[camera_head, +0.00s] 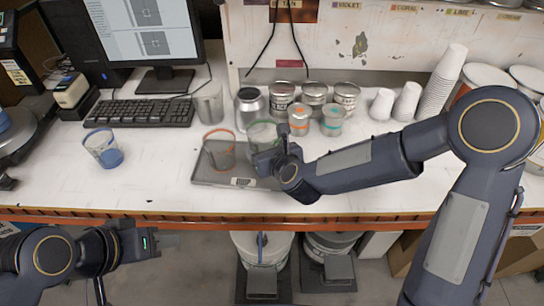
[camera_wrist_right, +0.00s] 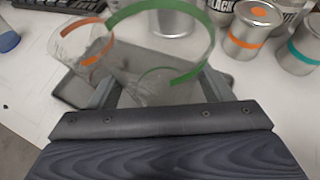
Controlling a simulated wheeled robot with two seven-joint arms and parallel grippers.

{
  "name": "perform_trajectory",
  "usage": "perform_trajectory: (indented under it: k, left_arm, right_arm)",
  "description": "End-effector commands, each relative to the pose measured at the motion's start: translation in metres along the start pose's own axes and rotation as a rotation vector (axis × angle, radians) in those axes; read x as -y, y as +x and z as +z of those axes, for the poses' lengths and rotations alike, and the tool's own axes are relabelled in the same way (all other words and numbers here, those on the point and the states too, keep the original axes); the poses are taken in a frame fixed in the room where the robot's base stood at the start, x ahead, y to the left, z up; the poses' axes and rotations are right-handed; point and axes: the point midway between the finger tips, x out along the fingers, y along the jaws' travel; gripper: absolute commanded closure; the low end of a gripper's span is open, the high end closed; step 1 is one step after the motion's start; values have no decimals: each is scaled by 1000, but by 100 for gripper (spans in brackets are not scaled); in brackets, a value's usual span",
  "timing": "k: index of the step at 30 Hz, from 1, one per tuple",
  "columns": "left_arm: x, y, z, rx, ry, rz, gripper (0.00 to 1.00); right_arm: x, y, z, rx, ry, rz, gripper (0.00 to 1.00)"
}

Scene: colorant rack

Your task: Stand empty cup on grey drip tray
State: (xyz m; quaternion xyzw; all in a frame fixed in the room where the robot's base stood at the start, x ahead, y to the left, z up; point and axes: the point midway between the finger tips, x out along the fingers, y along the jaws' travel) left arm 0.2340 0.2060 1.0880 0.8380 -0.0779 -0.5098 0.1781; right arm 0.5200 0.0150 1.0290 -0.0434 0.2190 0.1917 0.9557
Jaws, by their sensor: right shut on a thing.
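The grey drip tray (camera_head: 205,178) lies flat on the white bench; part of it also shows in the wrist view (camera_wrist_right: 72,92). A clear cup with an orange band (camera_head: 219,149) stands on its left part. My right gripper (camera_head: 268,156) is shut on a clear cup with a green band (camera_head: 262,133), over the tray's right side. In the wrist view this green-banded cup (camera_wrist_right: 160,80) looks empty and sits between the fingers. Whether its base touches the tray is hidden. My left gripper (camera_head: 168,240) is low at the left, in front of the bench edge, away from the cups; its jaw opening is unclear.
A blue-banded cup (camera_head: 102,148) stands at the left. Metal cans (camera_head: 250,108) and small tins with orange (camera_head: 299,120) and teal (camera_head: 333,120) bands stand close behind the held cup. A keyboard (camera_head: 140,113) lies behind left. White cups (camera_head: 440,85) stand at the back right.

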Motion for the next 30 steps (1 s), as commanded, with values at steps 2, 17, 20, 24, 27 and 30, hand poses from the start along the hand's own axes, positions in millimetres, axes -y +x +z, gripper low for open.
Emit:
perform_trajectory:
  k: [2, 17, 20, 24, 27, 30]
  left_arm:
    - [-1, -1, -1, 0, 0, 0, 64]
    - [-2, -4, -2, 0, 0, 0, 64]
    - [-2, -4, -2, 0, 0, 0, 64]
    - [-1, -2, -1, 0, 0, 0, 64]
    - [0, 1, 0, 0, 0, 0, 64]
    - [0, -1, 0, 0, 0, 0, 64]
  right_arm:
    - [7, 5, -6, -2, 1, -1, 52]
    - [17, 27, -45, 2, 1, 1, 52]
    - [18, 27, -44, 3, 0, 1, 52]
    - [17, 27, -45, 3, 0, 1, 52]
    - [18, 28, -48, 2, 0, 1, 52]
    - [17, 28, -46, 2, 0, 1, 15]
